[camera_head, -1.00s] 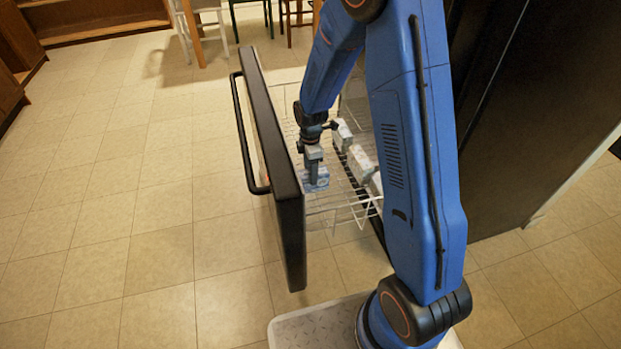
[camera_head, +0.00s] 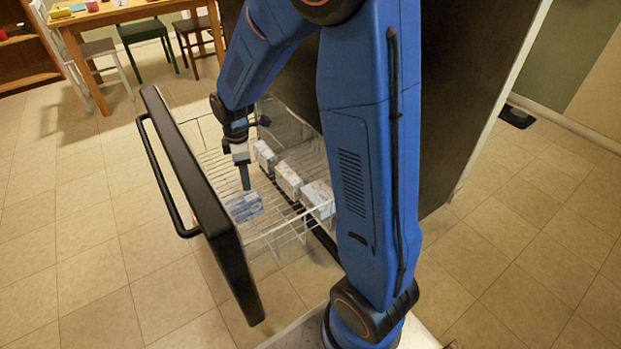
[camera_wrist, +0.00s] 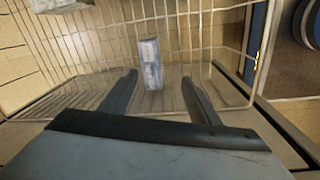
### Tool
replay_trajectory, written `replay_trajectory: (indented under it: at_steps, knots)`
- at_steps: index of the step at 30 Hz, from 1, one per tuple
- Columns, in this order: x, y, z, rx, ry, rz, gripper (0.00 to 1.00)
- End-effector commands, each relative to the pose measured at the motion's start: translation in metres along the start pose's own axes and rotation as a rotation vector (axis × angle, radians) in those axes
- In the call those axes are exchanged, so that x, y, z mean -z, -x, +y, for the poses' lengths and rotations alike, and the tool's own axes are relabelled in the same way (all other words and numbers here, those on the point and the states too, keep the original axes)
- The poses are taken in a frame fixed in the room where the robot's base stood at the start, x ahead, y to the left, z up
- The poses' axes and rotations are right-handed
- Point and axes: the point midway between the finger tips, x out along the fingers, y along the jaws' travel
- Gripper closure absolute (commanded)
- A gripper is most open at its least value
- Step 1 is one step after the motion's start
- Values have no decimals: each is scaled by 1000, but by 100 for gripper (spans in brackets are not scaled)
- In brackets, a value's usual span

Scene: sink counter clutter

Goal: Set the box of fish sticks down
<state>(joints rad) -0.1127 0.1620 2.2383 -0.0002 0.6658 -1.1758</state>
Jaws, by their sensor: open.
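The box of fish sticks (camera_head: 244,206), blue and white, lies in the wire basket (camera_head: 262,236) of the pulled-out drawer, close behind the black drawer front. It also shows in the wrist view (camera_wrist: 151,65), beyond the fingertips and between their lines. My gripper (camera_head: 245,187) is open and empty, pointing down just above the box with a small gap. In the wrist view, both fingers of my gripper (camera_wrist: 159,77) stand apart with nothing between them.
Several pale boxes (camera_head: 288,179) stand in a row along the basket's right side. The black drawer front (camera_head: 205,200) with its bar handle (camera_head: 160,185) borders the left. A dark appliance (camera_head: 450,90) stands at right. A table (camera_head: 120,15) and chairs are far back.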

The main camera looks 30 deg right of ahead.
Motion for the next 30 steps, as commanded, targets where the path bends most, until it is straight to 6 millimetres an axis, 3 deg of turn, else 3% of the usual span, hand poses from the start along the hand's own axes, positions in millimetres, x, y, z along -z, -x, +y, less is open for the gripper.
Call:
replay_trajectory:
  at_steps: [1,6,15,21,30]
  knots:
    - [-5,16,-7,-16,-44,7,44]
    - [-23,61,-31,-55,-210,27,44]
    - [-55,126,-84,-117,-500,76,44]
    - [-76,160,-124,-154,-694,118,44]
    - [-106,193,-189,-198,-981,194,44]
